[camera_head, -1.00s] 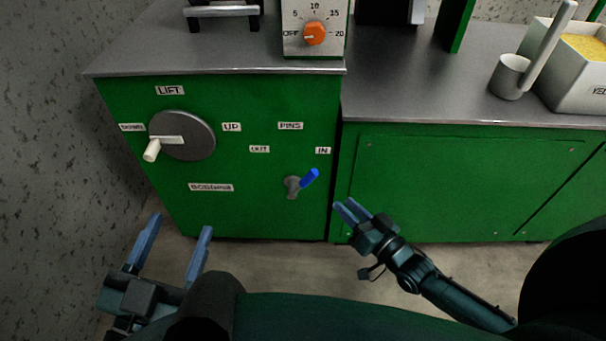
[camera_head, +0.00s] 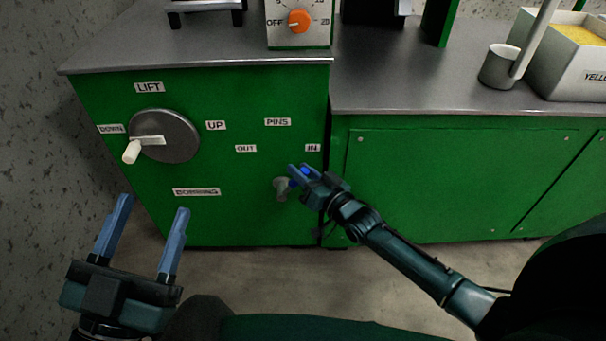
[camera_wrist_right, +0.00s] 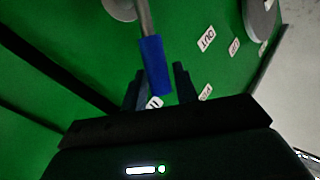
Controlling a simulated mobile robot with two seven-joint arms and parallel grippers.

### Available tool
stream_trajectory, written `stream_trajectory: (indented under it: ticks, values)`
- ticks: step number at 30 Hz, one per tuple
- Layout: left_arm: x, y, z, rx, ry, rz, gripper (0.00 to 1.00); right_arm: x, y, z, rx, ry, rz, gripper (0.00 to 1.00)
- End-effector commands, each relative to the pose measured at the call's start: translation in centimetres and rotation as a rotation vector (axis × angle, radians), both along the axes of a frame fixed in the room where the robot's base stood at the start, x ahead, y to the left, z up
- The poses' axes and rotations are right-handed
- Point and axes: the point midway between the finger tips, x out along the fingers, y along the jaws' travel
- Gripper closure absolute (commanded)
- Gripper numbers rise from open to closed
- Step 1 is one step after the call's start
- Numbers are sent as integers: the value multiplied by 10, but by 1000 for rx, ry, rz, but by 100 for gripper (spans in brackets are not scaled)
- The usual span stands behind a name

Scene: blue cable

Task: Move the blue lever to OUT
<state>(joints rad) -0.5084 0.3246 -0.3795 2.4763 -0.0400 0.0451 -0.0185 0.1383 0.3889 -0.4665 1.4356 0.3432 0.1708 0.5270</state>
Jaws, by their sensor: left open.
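The blue lever (camera_wrist_right: 154,66) has a grey stem and a blue grip. In the head view its grey pivot (camera_head: 281,188) shows on the green panel, while my right gripper partly hides the grip near the IN label (camera_head: 312,148). The OUT label (camera_head: 246,148) is to the left of IN. My right gripper (camera_head: 298,170) is at the lever. In the right wrist view its two fingers (camera_wrist_right: 158,80) are apart, with the blue grip between them and a small gap visible. My left gripper (camera_head: 154,226) is open and empty at the lower left.
A round LIFT dial (camera_head: 165,136) with a white handle is on the panel left of the lever. A metal counter (camera_head: 200,40) overhangs the panel and carries an orange-knobbed box (camera_head: 301,36). The floor in front is clear.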

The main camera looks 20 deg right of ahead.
Motion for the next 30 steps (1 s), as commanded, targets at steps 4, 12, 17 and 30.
stream_trajectory:
  ticks: [4, 12, 17, 30]
  values:
    - [0, 0, 1, 1, -3, 0, 44, 0, 0, 0, 0, 1, 0, 70]
    - [0, 0, 1, 2, -2, 2, 44, 0, 0, 0, 0, 1, 0, 88]
    - [0, 0, 0, 2, -1, 2, 44, 0, 0, 0, 0, 1, 0, 100]
    - [1, 0, 4, 3, 11, 1, 44, 0, 1, 3, -15, 5, 0, 100]
